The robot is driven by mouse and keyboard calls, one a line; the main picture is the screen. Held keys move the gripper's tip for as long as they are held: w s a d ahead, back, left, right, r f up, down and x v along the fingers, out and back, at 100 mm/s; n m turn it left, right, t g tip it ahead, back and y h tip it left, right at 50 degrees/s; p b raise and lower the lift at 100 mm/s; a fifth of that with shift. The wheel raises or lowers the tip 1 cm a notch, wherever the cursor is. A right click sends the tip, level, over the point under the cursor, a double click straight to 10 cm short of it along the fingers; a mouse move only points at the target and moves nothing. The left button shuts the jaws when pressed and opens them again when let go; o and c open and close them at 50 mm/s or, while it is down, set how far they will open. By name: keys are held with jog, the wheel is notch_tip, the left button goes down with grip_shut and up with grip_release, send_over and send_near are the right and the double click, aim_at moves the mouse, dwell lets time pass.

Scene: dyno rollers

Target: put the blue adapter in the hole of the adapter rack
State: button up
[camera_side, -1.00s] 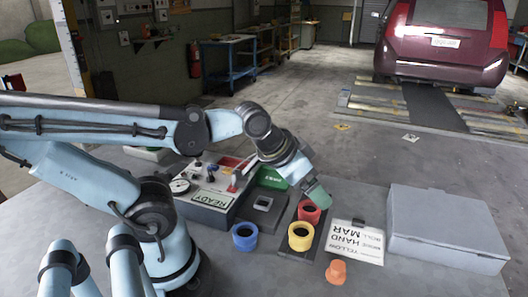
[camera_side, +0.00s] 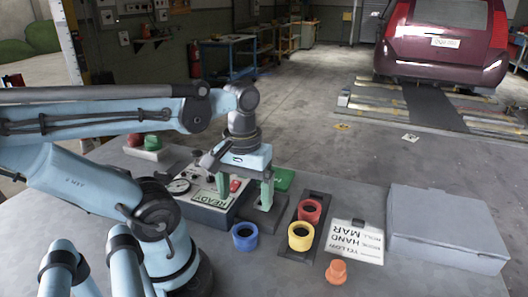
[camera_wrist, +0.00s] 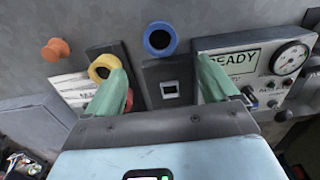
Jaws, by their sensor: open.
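The blue adapter (camera_side: 245,237) is a short ring lying on the grey table, in front of the dark block with the square socket. It also shows at the top middle of the wrist view (camera_wrist: 160,39). The adapter rack (camera_side: 289,254) is a dark plate to its right, carrying a red adapter (camera_side: 309,211) and a yellow adapter (camera_side: 301,237). I cannot make out an empty hole in the rack. My gripper (camera_side: 257,196) points down with green fingers apart and empty. It is over the dark block, behind the blue adapter; the wrist view shows both fingers (camera_wrist: 160,70).
A dark block with a square socket (camera_wrist: 170,89) lies below my gripper. A control box with a READY display (camera_side: 210,199) and gauge stands left. An orange piece (camera_side: 336,272), a printed card (camera_side: 355,242) and a grey case (camera_side: 445,230) are right.

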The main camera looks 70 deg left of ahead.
send_over(245, 234)
jog(key=f, duration=0.5)
jog(key=shift+w+f, duration=0.1)
jog(key=shift+w, duration=0.2)
jog(key=shift+s+d+f, duration=0.1)
jog(key=shift+s+f, duration=0.05)
jog(key=shift+f, duration=0.75)
jog(key=shift+s+d+f, duration=0.1)
jog(key=shift+s+f, duration=0.05)
jog(key=shift+f, duration=0.75)
jog(key=shift+a+f, duration=0.1)
jog(key=shift+f, duration=0.95)
jog(key=c, duration=1.2)
jog(key=shift+o, duration=0.2)
jog(key=shift+r, duration=0.2)
